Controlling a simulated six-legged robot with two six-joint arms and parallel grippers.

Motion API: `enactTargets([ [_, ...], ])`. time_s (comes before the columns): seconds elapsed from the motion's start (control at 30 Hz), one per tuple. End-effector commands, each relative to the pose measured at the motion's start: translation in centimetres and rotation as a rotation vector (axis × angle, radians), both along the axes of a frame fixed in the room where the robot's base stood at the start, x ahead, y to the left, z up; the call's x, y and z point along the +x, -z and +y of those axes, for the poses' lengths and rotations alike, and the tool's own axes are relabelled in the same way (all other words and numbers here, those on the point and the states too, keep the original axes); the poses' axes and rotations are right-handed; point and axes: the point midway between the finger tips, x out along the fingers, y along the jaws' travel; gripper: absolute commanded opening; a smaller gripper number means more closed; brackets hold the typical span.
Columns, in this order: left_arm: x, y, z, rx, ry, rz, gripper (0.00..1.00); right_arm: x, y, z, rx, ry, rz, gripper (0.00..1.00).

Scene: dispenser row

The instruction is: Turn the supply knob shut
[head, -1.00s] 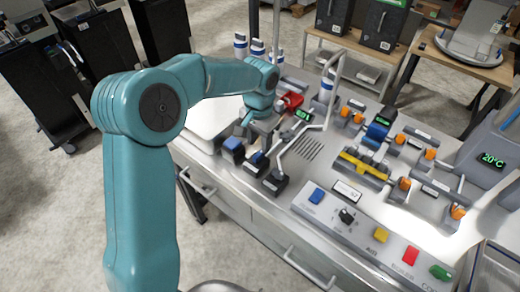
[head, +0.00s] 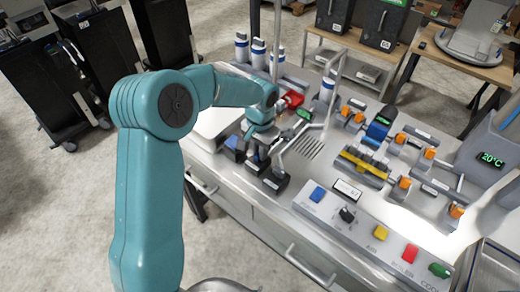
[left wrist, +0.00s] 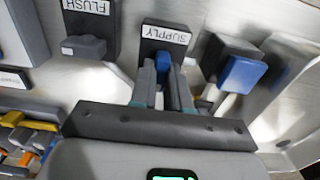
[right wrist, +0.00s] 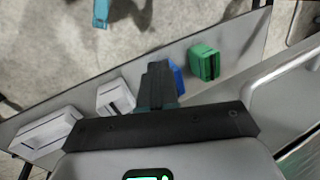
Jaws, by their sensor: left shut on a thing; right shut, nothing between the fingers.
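The supply knob (left wrist: 163,64) is a blue handle on a dark block labelled SUPPLY (left wrist: 165,34), seen in the left wrist view. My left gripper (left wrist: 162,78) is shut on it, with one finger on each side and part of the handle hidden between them. In the head view my left gripper (head: 261,147) is at the middle block of a row of three on the bench's near left. My right gripper (right wrist: 159,72) shows in the right wrist view, shut and empty above a grey panel. My right arm does not show in the head view.
The FLUSH block (left wrist: 88,38) and another block with a blue handle (left wrist: 241,74) stand close on either side of the supply block. A bent metal tube (head: 302,135) rises just right of my left gripper. A button panel (head: 335,215) lies along the front edge.

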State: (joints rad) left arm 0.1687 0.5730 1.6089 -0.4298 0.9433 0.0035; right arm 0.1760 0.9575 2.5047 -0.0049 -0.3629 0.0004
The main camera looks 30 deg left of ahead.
Motion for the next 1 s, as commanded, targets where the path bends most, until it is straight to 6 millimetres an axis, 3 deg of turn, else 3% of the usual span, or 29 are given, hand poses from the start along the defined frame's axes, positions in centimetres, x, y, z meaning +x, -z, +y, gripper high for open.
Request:
enactTargets([
  [0.37,-0.03,-0.04,0.04,0.001,0.118,0.001,0.00,0.00,0.21,0.00,0.000,0.000,0.000,0.00],
  [1.0,-0.02,-0.15,0.06,0.002,0.700,0.000,0.00,0.00,0.52,0.00,0.000,0.000,0.000,0.00],
])
